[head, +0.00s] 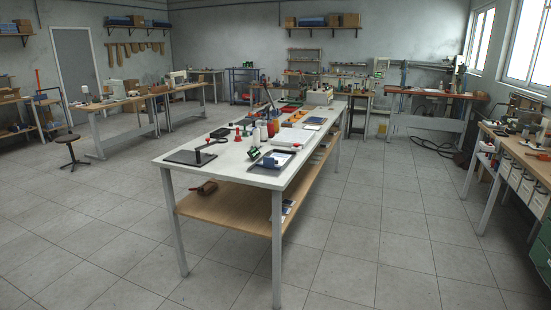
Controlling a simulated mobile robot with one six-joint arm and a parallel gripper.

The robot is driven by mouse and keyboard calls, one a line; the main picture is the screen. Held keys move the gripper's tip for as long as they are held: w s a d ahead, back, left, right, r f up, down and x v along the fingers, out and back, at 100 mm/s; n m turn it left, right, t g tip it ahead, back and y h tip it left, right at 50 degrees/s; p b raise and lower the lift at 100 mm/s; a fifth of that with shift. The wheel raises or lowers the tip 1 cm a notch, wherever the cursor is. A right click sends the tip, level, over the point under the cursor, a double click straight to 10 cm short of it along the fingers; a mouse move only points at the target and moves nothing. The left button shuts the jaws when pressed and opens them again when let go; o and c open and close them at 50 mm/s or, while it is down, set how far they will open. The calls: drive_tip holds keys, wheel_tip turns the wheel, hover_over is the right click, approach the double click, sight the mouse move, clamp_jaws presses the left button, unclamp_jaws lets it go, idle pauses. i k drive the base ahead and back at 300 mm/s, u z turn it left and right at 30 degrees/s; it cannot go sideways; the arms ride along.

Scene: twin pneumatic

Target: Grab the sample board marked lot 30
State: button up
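No lot marking is legible from here, so I cannot tell which thing is the sample board marked lot 30. A long white-topped table (238,168) stands in the middle of the room. On its near left corner lies a flat dark board (182,158) with a dark upright piece on it. At the near right edge lies a dark tray (258,166) with a pale sheet and small items in it. Farther back lies a flat blue item (315,120). My gripper is not in view.
Bottles (263,131), a green item (250,151) and red pieces crowd the table's middle. A wooden lower shelf (225,208) runs beneath. A stool (70,142) stands left, a workbench (515,150) right. The tiled floor (370,230) in front and to the right is clear.

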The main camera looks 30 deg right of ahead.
sight(280, 160)
drive_tip(key=i, duration=1.1)
drive_tip(key=u, duration=0.45)
